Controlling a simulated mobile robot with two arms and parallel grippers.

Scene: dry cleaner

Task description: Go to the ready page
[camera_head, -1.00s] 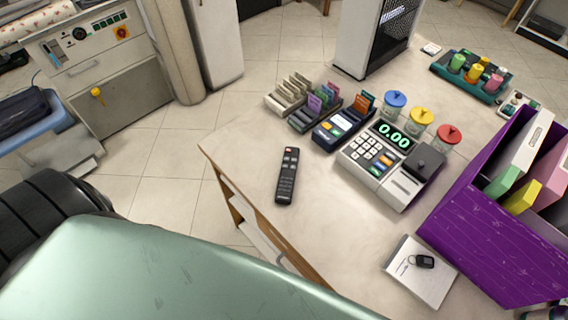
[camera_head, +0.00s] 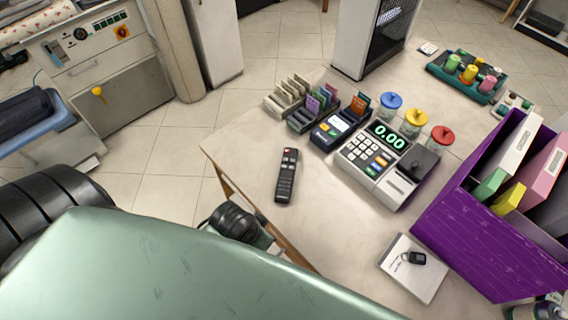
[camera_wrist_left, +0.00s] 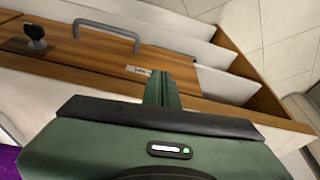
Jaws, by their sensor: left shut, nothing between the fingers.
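No page marked ready can be made out in either view. A black remote control (camera_head: 286,175) lies on the counter near its left edge. To its right are a small card terminal (camera_head: 334,130) and a white cash register (camera_head: 376,160) whose green display reads 0.00. My left gripper (camera_wrist_left: 160,88) shows in the left wrist view, with its fingers shut and empty. It is in front of the wooden drawer front (camera_wrist_left: 85,52) with a metal handle (camera_wrist_left: 108,30). A black ribbed part of my arm shows below the counter's left edge in the head view. My right gripper is not in view.
A purple box (camera_head: 480,240) with binders stands at the counter's right. A notepad (camera_head: 415,270) with a black key fob lies beside it. Jars with blue, yellow and red lids (camera_head: 442,136) stand behind the register. Bare counter (camera_head: 320,225) lies around the remote.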

